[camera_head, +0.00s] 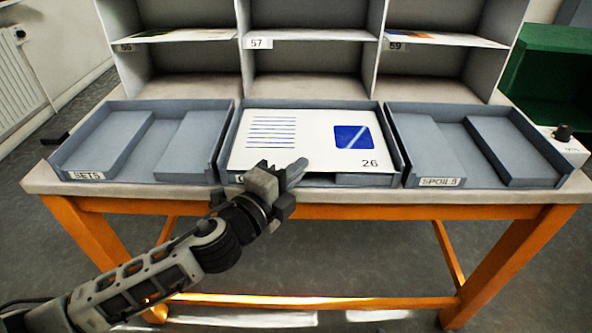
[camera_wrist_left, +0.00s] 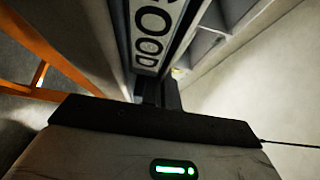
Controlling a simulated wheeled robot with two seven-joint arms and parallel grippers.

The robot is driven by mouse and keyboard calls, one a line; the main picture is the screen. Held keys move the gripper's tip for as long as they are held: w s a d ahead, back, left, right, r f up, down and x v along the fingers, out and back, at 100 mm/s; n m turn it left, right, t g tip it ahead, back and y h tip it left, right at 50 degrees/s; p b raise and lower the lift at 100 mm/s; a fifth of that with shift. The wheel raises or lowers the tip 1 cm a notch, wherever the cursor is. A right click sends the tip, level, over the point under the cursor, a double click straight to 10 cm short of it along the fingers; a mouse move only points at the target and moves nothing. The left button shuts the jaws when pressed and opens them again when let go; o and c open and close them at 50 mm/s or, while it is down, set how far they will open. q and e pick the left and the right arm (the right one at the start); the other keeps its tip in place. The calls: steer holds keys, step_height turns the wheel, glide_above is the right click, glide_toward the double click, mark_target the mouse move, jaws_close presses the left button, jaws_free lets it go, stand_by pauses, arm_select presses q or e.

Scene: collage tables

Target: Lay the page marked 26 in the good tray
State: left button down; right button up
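The page marked 26 (camera_head: 310,139) is white, with blue lines, a blue square and the number 26. It lies face up over the middle tray (camera_head: 390,130), within its side walls, with a dark gap under its front edge. In the left wrist view the middle tray's label (camera_wrist_left: 152,40) reads as GOOD, its first letter cut off. My left gripper (camera_head: 297,172) is at the tray's front, overlapping the page's front edge. Its fingers (camera_wrist_left: 160,94) look close together; I cannot tell whether they pinch the page. My right gripper is not in view.
The SETS tray (camera_head: 88,176) stands to the left and the SPOILS tray (camera_head: 440,182) to the right. A grey rack (camera_head: 310,85) with numbered shelves rises behind. A small white box with a black knob (camera_head: 563,133) is at the right edge.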

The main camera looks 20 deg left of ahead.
arm_select(q)
steer(key=shift+f, duration=0.15)
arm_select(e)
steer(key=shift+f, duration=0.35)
arm_select(q)
steer(key=c, duration=1.6)
jaws_free()
steer(key=shift+s+a+f, duration=0.1)
steer(key=shift+s+a, duration=0.05)
steer(key=shift+s, duration=0.4)
steer(key=b+v, duration=0.2)
steer(key=v, duration=1.2)
steer(key=shift+s, duration=0.4)
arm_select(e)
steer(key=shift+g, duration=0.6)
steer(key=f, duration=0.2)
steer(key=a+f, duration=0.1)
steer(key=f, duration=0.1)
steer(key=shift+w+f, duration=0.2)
arm_select(q)
steer(key=shift+a, duration=0.15)
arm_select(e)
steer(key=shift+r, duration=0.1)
